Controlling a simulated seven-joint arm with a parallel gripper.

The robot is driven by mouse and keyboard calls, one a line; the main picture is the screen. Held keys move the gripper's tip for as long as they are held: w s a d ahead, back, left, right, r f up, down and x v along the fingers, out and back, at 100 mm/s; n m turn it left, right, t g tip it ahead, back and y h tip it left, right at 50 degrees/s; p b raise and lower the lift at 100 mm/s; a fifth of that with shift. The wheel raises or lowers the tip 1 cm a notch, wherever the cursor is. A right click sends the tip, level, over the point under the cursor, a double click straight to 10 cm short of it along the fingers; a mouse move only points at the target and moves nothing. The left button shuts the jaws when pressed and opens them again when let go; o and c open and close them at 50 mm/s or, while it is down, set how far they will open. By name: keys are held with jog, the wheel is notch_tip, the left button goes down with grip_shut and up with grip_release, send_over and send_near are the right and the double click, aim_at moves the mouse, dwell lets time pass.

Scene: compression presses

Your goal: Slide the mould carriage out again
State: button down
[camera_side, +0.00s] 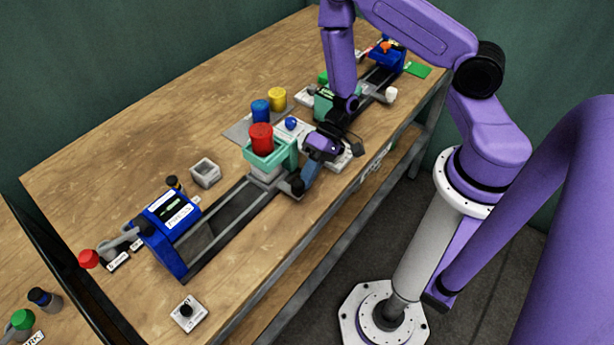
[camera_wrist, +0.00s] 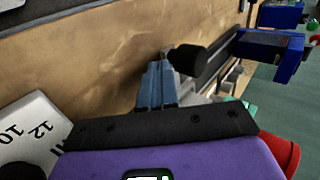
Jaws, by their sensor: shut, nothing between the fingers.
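The mould carriage (camera_side: 284,158) is a teal tray-like block on the dark rails, at the end away from the blue press (camera_side: 170,225). A red cylinder (camera_side: 261,138) stands on it. My gripper (camera_side: 302,189) is low at the carriage's near side, shut with nothing between its fingers. In the wrist view the blue-grey fingers (camera_wrist: 158,85) are together, just beside a black knob (camera_wrist: 188,61) on a rod. I cannot tell whether they touch it. Part of the teal carriage (camera_wrist: 250,108) and the red cylinder (camera_wrist: 283,150) show at the right there; my gripper hides the rest.
Blue (camera_side: 260,111) and yellow (camera_side: 278,98) cylinders stand on a grey mat behind the carriage. A grey square cup (camera_side: 205,172) is near the press. A second press (camera_side: 388,56) stands at the far end. The rails (camera_side: 225,222) between carriage and near press look clear.

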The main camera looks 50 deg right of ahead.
dwell(0.3)
jog(key=a, duration=1.2)
